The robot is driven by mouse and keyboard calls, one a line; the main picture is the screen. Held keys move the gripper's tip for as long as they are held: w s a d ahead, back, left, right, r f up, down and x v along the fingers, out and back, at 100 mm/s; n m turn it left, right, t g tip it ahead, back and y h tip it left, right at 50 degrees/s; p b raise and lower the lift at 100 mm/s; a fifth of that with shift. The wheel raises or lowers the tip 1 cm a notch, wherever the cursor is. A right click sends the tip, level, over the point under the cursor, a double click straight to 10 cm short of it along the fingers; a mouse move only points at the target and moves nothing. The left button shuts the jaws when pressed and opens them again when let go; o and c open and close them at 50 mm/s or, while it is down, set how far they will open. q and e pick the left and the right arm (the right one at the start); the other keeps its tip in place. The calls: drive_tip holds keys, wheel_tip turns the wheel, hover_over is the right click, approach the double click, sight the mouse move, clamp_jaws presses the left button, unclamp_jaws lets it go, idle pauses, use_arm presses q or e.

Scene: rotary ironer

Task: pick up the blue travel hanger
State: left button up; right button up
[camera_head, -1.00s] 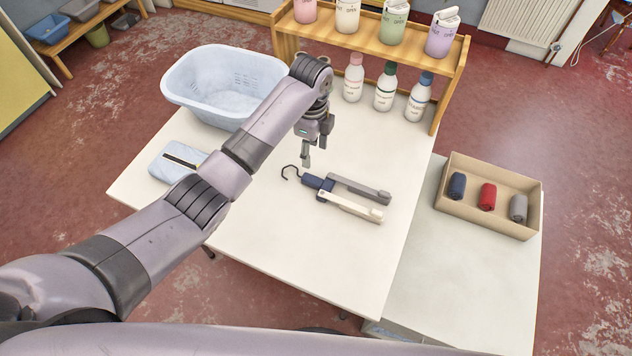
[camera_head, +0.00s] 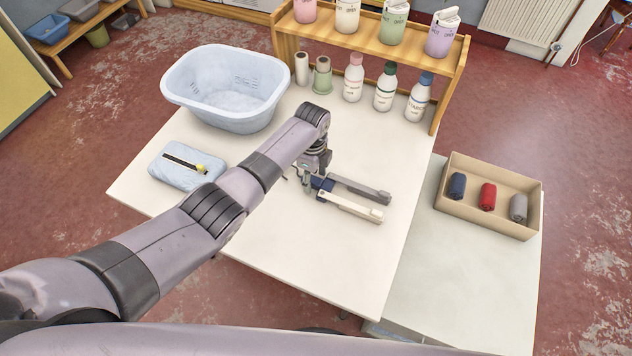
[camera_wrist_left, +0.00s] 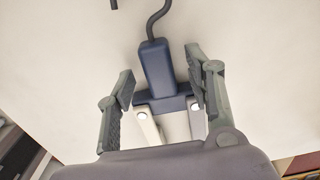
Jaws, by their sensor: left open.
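The blue travel hanger (camera_head: 352,197) lies flat on the white table. It has a dark blue middle, one grey arm and one cream arm, both pointing right in the head view. My left gripper (camera_head: 313,187) is over its blue middle and hides part of it and of the hook. In the left wrist view, the hanger's blue body (camera_wrist_left: 158,68) lies between the two open fingers of my left gripper (camera_wrist_left: 162,85), with a gap on each side. The dark hook points up there. Whether the fingertips reach the table I cannot tell. My right gripper is out of view.
A pale blue basket (camera_head: 225,88) stands at the table's back left, with a light blue folded pack (camera_head: 185,172) in front. Several bottles (camera_head: 384,87) stand by a wooden shelf (camera_head: 446,75). A cardboard box (camera_head: 490,218) with rolled items is at right. The table front (camera_head: 310,260) is clear.

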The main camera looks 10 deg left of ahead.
use_arm(q)
clamp_jaws()
idle(0.7)
